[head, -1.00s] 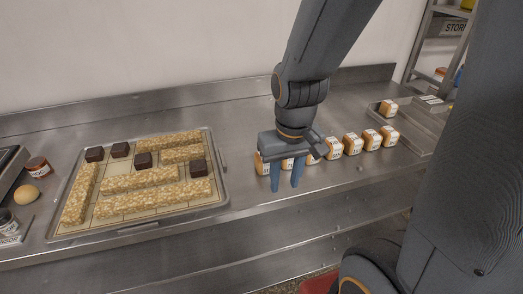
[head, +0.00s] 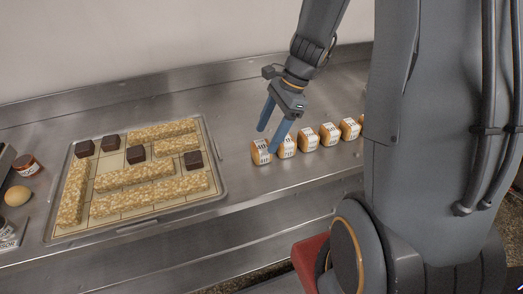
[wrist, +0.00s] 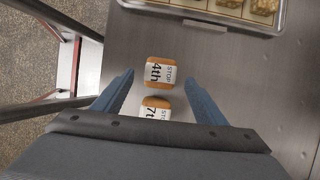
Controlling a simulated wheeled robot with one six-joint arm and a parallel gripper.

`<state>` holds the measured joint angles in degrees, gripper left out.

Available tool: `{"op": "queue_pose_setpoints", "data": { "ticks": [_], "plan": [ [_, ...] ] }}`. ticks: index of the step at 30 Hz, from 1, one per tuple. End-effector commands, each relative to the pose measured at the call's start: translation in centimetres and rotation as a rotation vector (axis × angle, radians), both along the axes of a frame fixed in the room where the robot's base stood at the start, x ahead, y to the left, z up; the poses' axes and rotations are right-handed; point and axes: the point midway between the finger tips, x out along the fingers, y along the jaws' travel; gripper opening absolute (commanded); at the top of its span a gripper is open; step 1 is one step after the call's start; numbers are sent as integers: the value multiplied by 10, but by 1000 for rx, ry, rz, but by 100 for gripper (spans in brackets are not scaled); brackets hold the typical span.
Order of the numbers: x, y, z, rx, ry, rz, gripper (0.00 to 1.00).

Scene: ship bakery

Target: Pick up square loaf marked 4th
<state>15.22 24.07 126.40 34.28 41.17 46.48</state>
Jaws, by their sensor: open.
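The square loaf marked 4th (wrist: 161,72) is orange-brown with a white printed label, in the upper middle of the wrist view. It matches the leftmost loaf (head: 262,153) of the row in the head view, the one nearest the tray; its mark is too small to read there. My gripper (head: 268,139) is open and empty, tilted down over the left end of the row. In the wrist view, the fingertips (wrist: 159,78) appear on either side of the 4th loaf, apart from it. The loaf marked 7th (wrist: 156,106) is beside it, closer to the gripper palm.
More labelled loaves (head: 329,133) continue the row rightward, some hidden behind my body. A rimmed tray (head: 222,190) with crumbly bars and several dark cubes lies left of the row. Bare steel counter (head: 235,110) is free behind the row; the counter's front edge is close.

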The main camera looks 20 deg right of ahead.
Motion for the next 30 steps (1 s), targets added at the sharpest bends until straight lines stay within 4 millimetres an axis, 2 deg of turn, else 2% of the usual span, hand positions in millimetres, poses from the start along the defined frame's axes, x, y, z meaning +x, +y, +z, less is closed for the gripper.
{"op": "queue_pose_setpoints", "data": {
  "ticks": [15, 23, 25, 30],
  "plan": [
    [1, 21, -48, -2, 0, 4, 66],
    [1, 22, -51, -2, -2, 5, 66],
    [1, 22, -51, -2, -2, 5, 59],
    [1, 22, -51, -2, -2, 5, 30]
  ]
}}
